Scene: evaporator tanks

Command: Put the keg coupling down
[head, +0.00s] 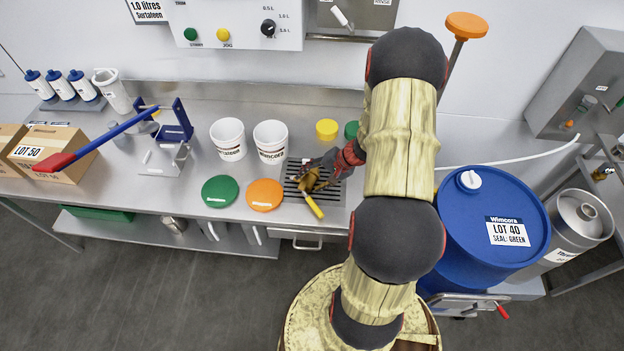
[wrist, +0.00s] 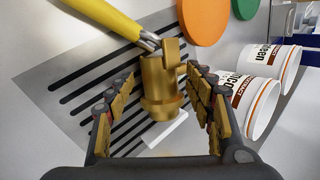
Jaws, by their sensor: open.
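The keg coupling is a brass-coloured fitting (wrist: 160,85) with a yellow handle (wrist: 112,18). In the head view the coupling (head: 311,182) is on or just above the slotted drain grate (head: 331,194), its yellow handle pointing toward the bench's front edge. My gripper (wrist: 160,110) is open, with one finger on each side of the brass body. A gap shows between the body and each finger in the wrist view. In the head view my gripper (head: 328,168) is partly hidden by my arm. Whether the coupling's underside touches the grate cannot be told.
Two white tubs (head: 228,139) (head: 271,141) stand left of the grate. A green lid (head: 220,191) and an orange lid (head: 265,194) lie in front of them. A blue drum (head: 493,225) stands at the right. A blue press with a red-tipped lever (head: 172,130) is further left.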

